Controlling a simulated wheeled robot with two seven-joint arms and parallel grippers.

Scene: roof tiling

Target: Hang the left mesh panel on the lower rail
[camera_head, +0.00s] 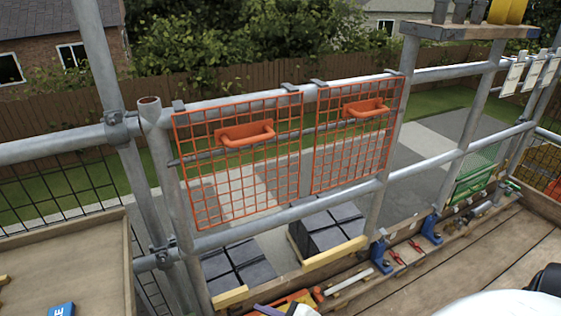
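The left mesh panel (246,132) is an orange wire grid with an orange handle near its top. It hangs by dark hooks from the upper rail (237,101), beside a scaffold post. Its bottom edge hangs a little above the lower rail (290,215), a grey tube running across below both panels. A second, similar orange mesh panel (366,108) hangs from the upper rail just to the right, also with a handle. Neither of my grippers shows in the head view.
A wooden bench (75,262) stands at the left. Stacked dark slates (335,228) lie beyond the lower rail. Tools and blue clamps (380,256) line the plank deck (455,262) at the lower right. A high shelf (468,31) holds grey and yellow items.

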